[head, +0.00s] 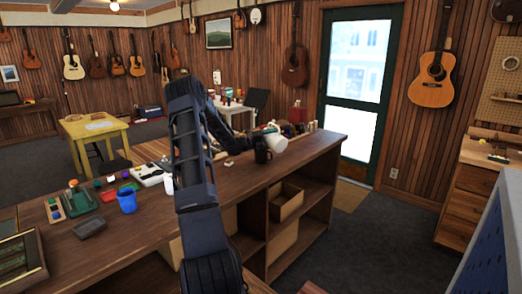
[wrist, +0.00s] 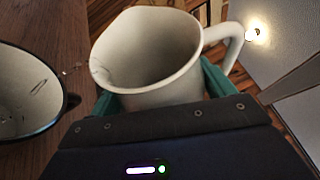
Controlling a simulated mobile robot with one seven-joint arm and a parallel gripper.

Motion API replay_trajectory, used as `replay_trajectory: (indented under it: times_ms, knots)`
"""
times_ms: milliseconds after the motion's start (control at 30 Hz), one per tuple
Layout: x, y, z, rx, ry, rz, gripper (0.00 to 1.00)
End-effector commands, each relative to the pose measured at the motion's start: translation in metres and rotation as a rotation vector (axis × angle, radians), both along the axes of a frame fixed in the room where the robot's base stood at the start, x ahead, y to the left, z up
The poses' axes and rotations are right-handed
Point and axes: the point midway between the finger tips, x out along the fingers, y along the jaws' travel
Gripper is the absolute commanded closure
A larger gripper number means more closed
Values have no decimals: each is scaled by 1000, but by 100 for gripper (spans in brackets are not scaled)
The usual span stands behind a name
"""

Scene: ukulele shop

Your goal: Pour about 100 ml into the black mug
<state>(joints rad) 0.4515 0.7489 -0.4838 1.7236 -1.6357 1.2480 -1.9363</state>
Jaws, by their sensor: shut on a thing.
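A white jug (wrist: 150,55) with a handle and a spout is between the teal fingers of my gripper (wrist: 160,95) in the wrist view. My gripper is shut on it. I see its pale inside but cannot make out a liquid level. The jug also shows in the head view (head: 277,143), tilted, beside the black mug (head: 262,153). The black mug stands on the wooden counter. In the wrist view the mug (wrist: 30,95) is at the left, cut off by the edge, with a dark rim and pale inside. The jug's spout side faces the mug; I see no stream between them.
The counter (head: 235,182) holds a blue cup (head: 127,200), a dark tray (head: 89,227) and several small items at the left. Bottles and small goods stand close behind the jug. The counter's front edge is near the mug.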

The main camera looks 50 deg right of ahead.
Motion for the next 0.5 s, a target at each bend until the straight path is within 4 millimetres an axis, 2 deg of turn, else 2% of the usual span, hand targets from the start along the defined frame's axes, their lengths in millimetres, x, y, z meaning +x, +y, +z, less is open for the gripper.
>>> replay_trajectory:
  times_ms: [300, 500]
  knots:
    - [8, -1, 10, 5, 55, 0, 60]
    - [8, -1, 9, 9, 86, -1, 60]
